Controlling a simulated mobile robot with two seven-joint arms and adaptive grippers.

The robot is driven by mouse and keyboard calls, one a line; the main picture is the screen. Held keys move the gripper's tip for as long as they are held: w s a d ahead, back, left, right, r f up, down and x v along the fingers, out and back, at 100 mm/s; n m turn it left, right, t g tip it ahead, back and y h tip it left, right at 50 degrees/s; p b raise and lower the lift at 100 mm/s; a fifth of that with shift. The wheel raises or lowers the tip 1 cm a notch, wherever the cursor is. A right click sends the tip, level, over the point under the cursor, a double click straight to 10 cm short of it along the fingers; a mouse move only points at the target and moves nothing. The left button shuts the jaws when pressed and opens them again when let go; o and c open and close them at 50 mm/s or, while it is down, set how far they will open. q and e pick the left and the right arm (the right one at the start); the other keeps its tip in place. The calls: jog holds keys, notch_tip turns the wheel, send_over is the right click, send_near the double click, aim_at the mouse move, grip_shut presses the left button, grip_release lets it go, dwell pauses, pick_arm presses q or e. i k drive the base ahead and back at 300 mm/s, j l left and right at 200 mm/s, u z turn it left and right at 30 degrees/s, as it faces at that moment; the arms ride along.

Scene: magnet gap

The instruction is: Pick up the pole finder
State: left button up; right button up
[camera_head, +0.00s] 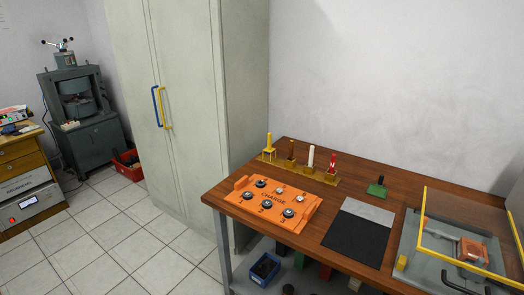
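A wooden rack (300,172) stands at the back left of the wooden table and holds several upright tools. Among them is a red piece with a white letter-like mark (332,162), which looks like the pole finder, though the mark is too small to read surely. To its left are a white stick (311,157), a brown piece (291,150) and a yellow piece (269,144). Neither of my grippers shows in the head view.
An orange tray marked CHARGE (273,196) holds several round knobs or discs at the table's left. A black and grey mat (355,238) lies mid-table. A green block (377,188) stands behind it. A yellow-framed clear guard (465,225) covers equipment at right. A tall cabinet (185,90) stands left.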

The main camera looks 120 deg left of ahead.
aim_at(270, 150)
jog(key=u, duration=3.85)
